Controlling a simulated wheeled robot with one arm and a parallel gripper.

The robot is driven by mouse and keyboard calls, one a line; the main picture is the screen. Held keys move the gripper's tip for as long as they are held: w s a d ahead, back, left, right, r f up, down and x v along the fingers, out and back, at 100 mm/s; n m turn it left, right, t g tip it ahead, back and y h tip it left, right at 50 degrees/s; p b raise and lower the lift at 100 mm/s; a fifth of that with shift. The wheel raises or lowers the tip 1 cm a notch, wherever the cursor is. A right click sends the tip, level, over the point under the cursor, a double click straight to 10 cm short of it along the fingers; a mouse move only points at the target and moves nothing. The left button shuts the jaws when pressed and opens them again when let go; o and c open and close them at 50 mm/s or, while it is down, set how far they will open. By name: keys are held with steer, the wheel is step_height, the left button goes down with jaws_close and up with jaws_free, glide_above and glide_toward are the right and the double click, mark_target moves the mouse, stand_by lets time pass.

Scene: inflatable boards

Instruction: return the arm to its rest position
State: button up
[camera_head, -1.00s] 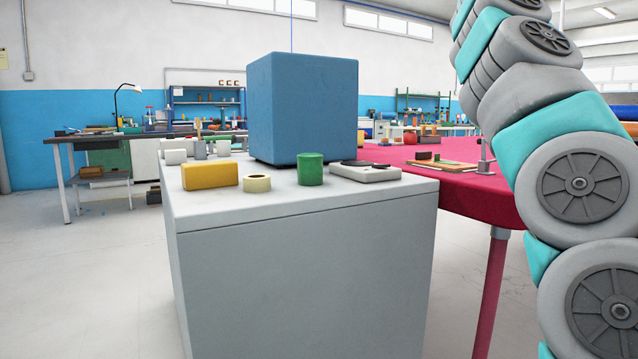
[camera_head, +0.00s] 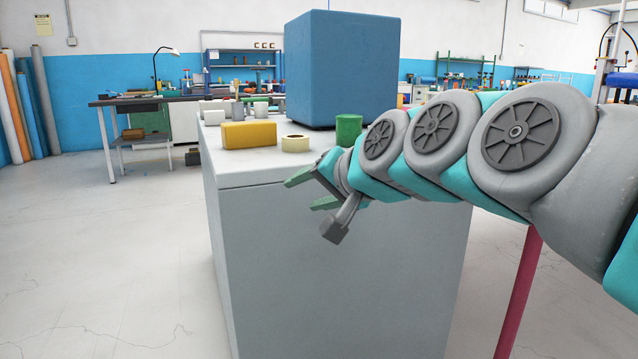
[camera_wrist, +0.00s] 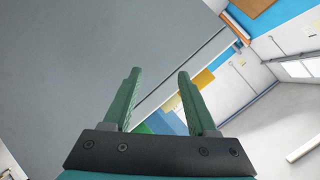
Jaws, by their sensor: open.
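My arm (camera_head: 430,130) reaches in from the right of the head view, stretched leftward across the front of the grey cabinet (camera_head: 340,270). My gripper (camera_head: 302,193) has green fingers and hangs near the cabinet's top front edge. It is open, with nothing between the fingers. In the wrist view the two fingers (camera_wrist: 159,75) stand apart, with a plain grey surface filling much of the picture beyond them.
On the cabinet top are a yellow block (camera_head: 248,134), a cream tape roll (camera_head: 295,143), a green cylinder (camera_head: 348,129) and a large blue box (camera_head: 340,68). The floor (camera_head: 100,270) left of the cabinet is clear. A workbench (camera_head: 130,100) stands behind.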

steer(key=s+d+f+n+g+h, duration=0.1)
steer(key=s+d+f+g+h, duration=0.15)
steer(key=s+f, duration=0.55)
steer(key=s+d+f+n+g+h, duration=0.1)
steer(key=s+d+f+g, duration=0.25)
steer(key=f, duration=0.85)
steer(key=s+d+f+n+g+h, duration=0.1)
steer(key=s+d+f+g, duration=0.1)
steer(key=s+d+f, duration=0.35)
steer(key=s+d+f+g+h, duration=0.1)
steer(key=s+d+f+g, duration=0.15)
steer(key=s, duration=0.55)
steer(key=s+d+f+n+g+h, duration=0.1)
steer(key=s+d+f+g+h, duration=0.15)
steer(key=s+f, duration=0.35)
steer(key=s+d+p+v, duration=0.1)
steer(key=s+p+v, duration=0.1)
steer(key=p+v, duration=1)
steer(key=shift+s+r+t+y, duration=0.3)
steer(key=shift+s+r+y, duration=0.1)
steer(key=shift+s+r, duration=0.3)
